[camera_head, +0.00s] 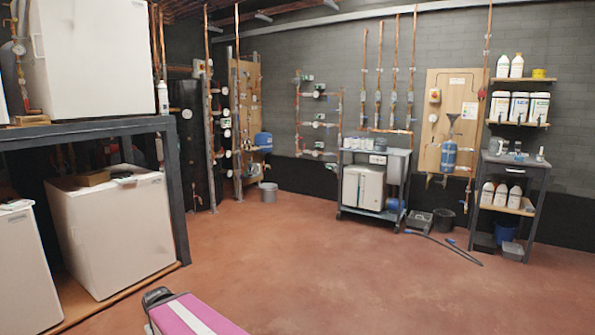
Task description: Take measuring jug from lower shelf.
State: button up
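I cannot make out a measuring jug for certain at this distance. A rack (528,197) stands against the back wall at the far right. Its lower shelf (521,210) holds several white containers with coloured labels (501,195). Small clear or pale items (503,147) sit on its worktop, too small to name. A part of my own body with a magenta and white stripe shows at the bottom edge. My gripper is not in view.
The red floor (330,260) is clear through the middle. A wheeled trolley (372,215) stands further left. White units (112,232) line the left side.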

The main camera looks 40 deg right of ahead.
aim_at(257, 166)
jog(key=z, duration=1.15)
jog(key=i, duration=5.75)
jog(key=i+j, duration=0.1)
jog(key=i, duration=0.6)
jog(key=i+z, duration=0.1)
jog(key=i, duration=0.6)
jog(key=i+j, duration=0.2)
jog(key=i, duration=0.45)
